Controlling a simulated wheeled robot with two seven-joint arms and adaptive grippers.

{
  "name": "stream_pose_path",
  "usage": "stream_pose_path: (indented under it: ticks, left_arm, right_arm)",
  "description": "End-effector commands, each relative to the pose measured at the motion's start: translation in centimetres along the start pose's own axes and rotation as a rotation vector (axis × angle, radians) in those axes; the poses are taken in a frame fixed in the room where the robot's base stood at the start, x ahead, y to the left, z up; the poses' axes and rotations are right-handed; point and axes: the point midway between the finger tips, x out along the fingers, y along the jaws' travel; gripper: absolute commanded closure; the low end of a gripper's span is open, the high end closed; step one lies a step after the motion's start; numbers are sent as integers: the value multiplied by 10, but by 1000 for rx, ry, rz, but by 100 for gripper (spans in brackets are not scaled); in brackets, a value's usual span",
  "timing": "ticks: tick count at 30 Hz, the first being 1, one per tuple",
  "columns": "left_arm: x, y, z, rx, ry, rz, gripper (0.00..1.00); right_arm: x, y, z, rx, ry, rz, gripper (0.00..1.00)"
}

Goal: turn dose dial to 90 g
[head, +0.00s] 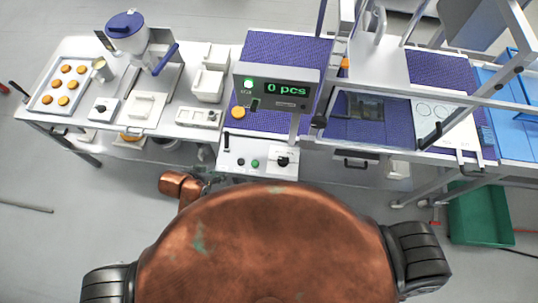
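The depositor (140,45) with a blue lid and a blue lever stands on the left table. A small white box with a dark knob (101,108) sits at its foot. Another black knob (283,161) is on the white control panel below the display. I cannot tell which knob is the dose dial, and no scale marks are readable. My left gripper (207,179) is low in front of the table edge, left of the control panel and apart from both knobs. It is small and dark, and its fingers are not clear. My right gripper is not in view.
A tray (43,96) with several orange rounds lies at the left. A display (275,87) reads "0 pcs" above a blue belt (283,51). White blocks (208,84) stand between depositor and belt. A metal frame (400,70) rises at right. A green crate (479,213) is on the floor.

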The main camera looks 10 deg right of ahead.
Motion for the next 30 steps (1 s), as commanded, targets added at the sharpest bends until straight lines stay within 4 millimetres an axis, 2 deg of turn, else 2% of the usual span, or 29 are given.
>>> stream_pose_path:
  ticks: [1, 3, 8, 11, 15, 18, 21, 25, 30]
  left_arm:
    - [0, 13, -17, 41, 12, 26, 68]
    - [3, 33, -35, 94, 21, 66, 68]
    - [12, 81, -75, 231, 35, 157, 68]
    - [18, 116, -99, 339, 36, 216, 68]
    - [27, 178, -130, 543, 15, 307, 68]
    - [33, 223, -142, 720, -29, 361, 68]
    - [39, 252, -144, 874, -91, 388, 68]
    - [47, 269, -143, 1043, -184, 388, 68]
    - [58, 262, -143, 1227, -334, 335, 68]
  right_arm:
    - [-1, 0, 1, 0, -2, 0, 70]
    - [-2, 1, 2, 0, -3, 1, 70]
    - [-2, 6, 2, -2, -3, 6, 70]
    - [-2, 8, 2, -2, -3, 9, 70]
    - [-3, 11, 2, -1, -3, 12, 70]
    - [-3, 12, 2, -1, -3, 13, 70]
    - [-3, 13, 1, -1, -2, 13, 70]
    - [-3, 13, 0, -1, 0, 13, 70]
    - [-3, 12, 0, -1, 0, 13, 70]
